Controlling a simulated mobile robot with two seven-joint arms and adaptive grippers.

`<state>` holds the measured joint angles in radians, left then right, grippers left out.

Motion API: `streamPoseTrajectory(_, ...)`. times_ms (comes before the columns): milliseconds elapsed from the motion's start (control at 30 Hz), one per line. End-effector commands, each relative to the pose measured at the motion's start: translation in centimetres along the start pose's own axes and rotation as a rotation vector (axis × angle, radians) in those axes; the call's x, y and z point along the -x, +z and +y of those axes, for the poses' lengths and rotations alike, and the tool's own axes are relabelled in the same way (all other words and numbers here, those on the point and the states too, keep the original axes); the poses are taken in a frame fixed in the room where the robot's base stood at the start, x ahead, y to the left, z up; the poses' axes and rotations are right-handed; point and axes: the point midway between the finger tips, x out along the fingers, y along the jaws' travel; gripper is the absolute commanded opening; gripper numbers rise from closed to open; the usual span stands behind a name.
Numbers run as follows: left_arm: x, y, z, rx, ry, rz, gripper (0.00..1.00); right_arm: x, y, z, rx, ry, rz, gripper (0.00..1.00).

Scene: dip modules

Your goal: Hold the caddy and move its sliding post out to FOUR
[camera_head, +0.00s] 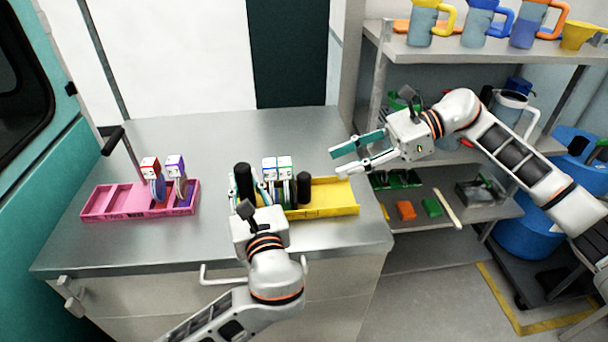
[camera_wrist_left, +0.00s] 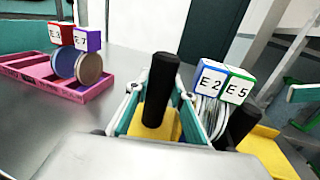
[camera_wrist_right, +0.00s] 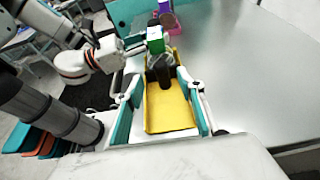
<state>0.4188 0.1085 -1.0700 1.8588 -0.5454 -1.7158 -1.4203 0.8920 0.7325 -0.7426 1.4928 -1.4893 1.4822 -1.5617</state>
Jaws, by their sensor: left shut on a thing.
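The yellow caddy (camera_head: 330,198) lies on the metal worktop. A tall black post (camera_head: 243,182) stands at its left end, and a shorter black post (camera_head: 304,186) stands near its middle. Modules labelled E2 (camera_wrist_left: 210,82) and E5 (camera_wrist_left: 238,88) stand upright between the posts. My left gripper (camera_head: 256,188) is shut at the left end of the caddy, its fingers either side of the tall post (camera_wrist_left: 160,90). My right gripper (camera_head: 338,163) is open and empty, above and beyond the caddy's right end. The caddy's empty right part shows between its fingers in the right wrist view (camera_wrist_right: 168,112).
A pink caddy (camera_head: 120,203) with modules E3 (camera_wrist_left: 60,34) and E7 (camera_wrist_left: 87,40) lies to the left on the worktop. Shelves (camera_head: 480,52) with jugs stand at the right. The worktop behind the caddies is clear.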

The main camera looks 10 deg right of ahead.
Motion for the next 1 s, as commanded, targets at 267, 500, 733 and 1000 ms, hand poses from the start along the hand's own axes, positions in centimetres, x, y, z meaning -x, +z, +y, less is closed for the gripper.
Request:
streamPoseTrajectory(267, 0.0, -0.1, 0.0, -0.001, 0.0, 0.001, 0.0, -5.5, 0.1, 0.1, 0.0, 0.002, -0.004, 0.38)
streamPoseTrajectory(500, 0.0, -0.1, 0.0, -0.001, 0.0, 0.001, 0.0, -8.8, 0.1, 0.0, 0.0, 0.0, -0.004, 0.38)
streamPoseTrajectory(733, 0.0, -0.1, 0.0, -0.001, 0.0, 0.001, 0.0, -9.7, 0.1, 0.0, -0.001, -0.001, -0.003, 0.38)
streamPoseTrajectory(1000, 0.0, -0.1, 0.0, -0.001, 0.0, 0.001, 0.0, -9.7, 0.1, 0.0, -0.001, -0.002, -0.003, 0.25)
